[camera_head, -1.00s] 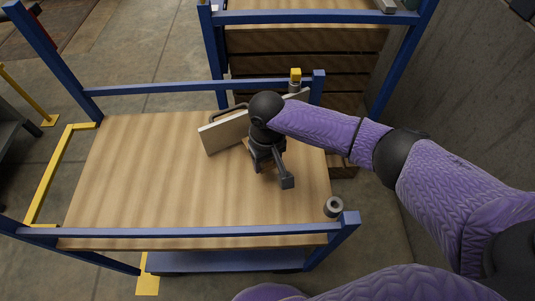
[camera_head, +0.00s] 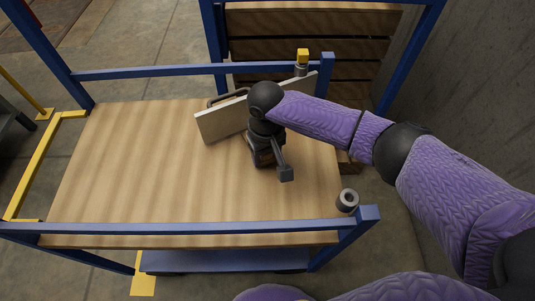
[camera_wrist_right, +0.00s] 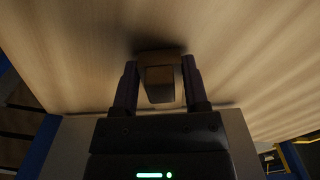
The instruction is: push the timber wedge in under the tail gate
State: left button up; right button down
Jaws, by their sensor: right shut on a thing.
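The tail gate (camera_head: 223,123) is a pale upright board with a dark handle, standing slantwise across the cart's wooden deck (camera_head: 130,170) toward its far right. My right gripper (camera_head: 262,156) points down at the deck, just on the near side of the gate. In the right wrist view its two fingers are shut on the timber wedge (camera_wrist_right: 160,84), a small brown block close to the deck. In the head view the hand mostly hides the wedge. I cannot tell whether the wedge touches the gate. My left gripper is not in view.
Blue rails (camera_head: 180,232) run along the cart's near and far sides. A grey ring-shaped piece (camera_head: 347,200) sits at the near right corner, and a yellow-topped post (camera_head: 302,57) stands at the gate's far end. The deck's left half is clear.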

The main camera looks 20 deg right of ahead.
jog(key=shift+w, duration=0.15)
jog(key=shift+w+b, duration=0.35)
jog(key=shift+w, duration=0.05)
jog(key=shift+w+a, duration=0.1)
jog(key=shift+w, duration=0.15)
jog(key=shift+w+b, duration=0.35)
jog(key=shift+b, duration=0.05)
jog(key=shift+w+a, duration=0.1)
jog(key=shift+w, duration=0.3)
grip_release()
